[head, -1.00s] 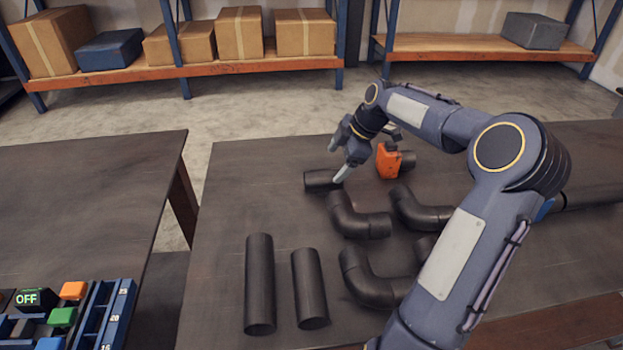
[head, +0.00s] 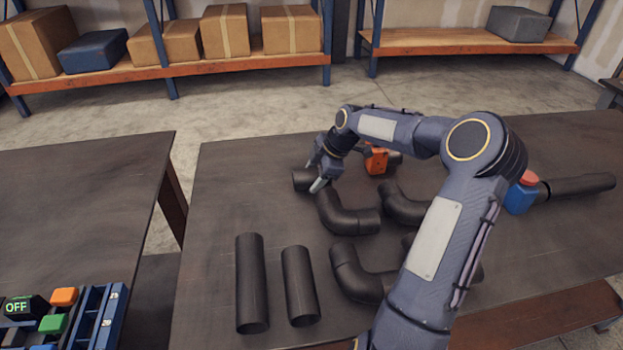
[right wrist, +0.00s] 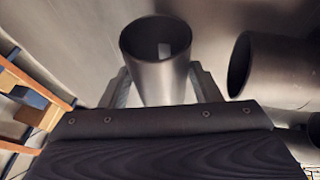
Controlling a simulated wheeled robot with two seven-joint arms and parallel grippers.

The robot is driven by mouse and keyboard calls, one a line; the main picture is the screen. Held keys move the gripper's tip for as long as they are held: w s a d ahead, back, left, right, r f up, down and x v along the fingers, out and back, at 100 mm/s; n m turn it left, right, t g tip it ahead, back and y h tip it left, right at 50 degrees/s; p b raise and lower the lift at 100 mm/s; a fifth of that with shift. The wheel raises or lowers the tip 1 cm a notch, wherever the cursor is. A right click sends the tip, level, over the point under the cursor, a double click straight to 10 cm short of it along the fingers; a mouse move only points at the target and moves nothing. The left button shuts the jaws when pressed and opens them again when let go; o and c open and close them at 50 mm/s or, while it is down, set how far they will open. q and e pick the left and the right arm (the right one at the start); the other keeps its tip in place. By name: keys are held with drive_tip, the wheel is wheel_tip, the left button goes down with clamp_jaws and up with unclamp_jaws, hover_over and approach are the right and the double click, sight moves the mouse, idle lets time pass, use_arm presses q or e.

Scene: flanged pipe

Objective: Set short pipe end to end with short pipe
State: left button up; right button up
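A dark short pipe (head: 301,180) lies on the table at the far left of the pipe group, partly covered by my right gripper. In the right wrist view its open end (right wrist: 158,80) faces the camera, between the two fingers. My right gripper (head: 318,174) straddles this pipe from above; the fingers look open, with slight gaps beside the pipe. Two more straight pipes lie side by side at the front: a longer one (head: 251,285) and a shorter one (head: 299,285). My left gripper is out of view.
Elbow pipes (head: 345,216) (head: 362,276) lie to the right of the straight pipes, partly behind my arm. An orange item (head: 376,160) stands behind the gripper. A blue-and-red item (head: 521,195) and a long pipe (head: 580,187) lie at right. The table's left part is clear.

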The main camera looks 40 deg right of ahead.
drive_tip(key=shift+r, duration=0.1)
drive_tip(key=c, duration=0.9)
